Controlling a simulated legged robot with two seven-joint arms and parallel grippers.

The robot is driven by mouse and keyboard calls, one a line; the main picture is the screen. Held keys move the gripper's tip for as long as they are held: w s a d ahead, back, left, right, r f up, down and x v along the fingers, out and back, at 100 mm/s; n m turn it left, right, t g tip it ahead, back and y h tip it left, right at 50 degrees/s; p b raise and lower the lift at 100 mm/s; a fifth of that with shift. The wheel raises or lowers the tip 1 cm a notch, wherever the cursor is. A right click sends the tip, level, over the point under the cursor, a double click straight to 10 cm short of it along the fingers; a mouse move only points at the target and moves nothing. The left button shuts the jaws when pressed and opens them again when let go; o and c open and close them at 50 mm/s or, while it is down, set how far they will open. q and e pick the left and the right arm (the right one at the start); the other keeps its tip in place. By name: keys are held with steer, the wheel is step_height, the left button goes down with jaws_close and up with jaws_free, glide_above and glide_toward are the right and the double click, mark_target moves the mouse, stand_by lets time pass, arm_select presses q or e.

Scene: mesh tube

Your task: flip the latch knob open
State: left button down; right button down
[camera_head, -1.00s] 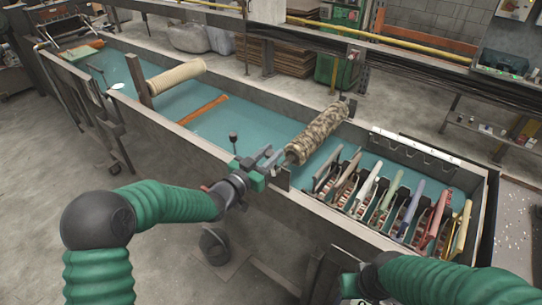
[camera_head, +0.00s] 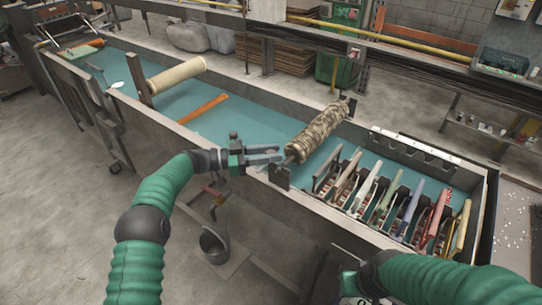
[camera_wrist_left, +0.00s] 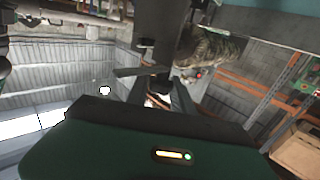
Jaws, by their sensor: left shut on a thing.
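The mottled mesh tube (camera_head: 318,132) lies across the trough, its near end at a dark bracket (camera_head: 280,176) on the trough's front wall. It also shows in the left wrist view (camera_wrist_left: 212,50). My left gripper (camera_head: 281,155) reaches from the left to this near end, fingers pointing right. It is shut on a small dark piece, seemingly the latch knob (camera_wrist_left: 147,55), beside the tube end. The fingers hide most of it, so its exact position is unclear. My right gripper (camera_head: 349,284) is at the bottom, partly cut off and away from the tube.
The trough (camera_head: 232,118) has a blue-green floor. A rack of coloured-handled tools (camera_head: 395,205) stands right of the tube. A cream roller (camera_head: 176,75) and a wooden bar (camera_head: 203,108) lie left. A bucket (camera_head: 214,244) is on the floor below.

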arm_select(q)
steer(key=shift+w+r+m+g, duration=0.1)
steer(key=shift+r+m+g, duration=0.2)
steer(key=shift+g, duration=0.1)
steer(key=c, duration=1.1)
jaws_free()
steer(key=shift+f, duration=0.1)
steer(key=shift+a, duration=0.1)
steer(key=shift+a+f, duration=0.1)
steer(key=s+a+b, duration=0.1)
steer(key=s+a, duration=0.1)
steer(key=a, duration=1.4)
steer(key=shift+a+b, duration=0.3)
steer(key=shift+b, duration=0.1)
steer(key=shift+s, duration=0.15)
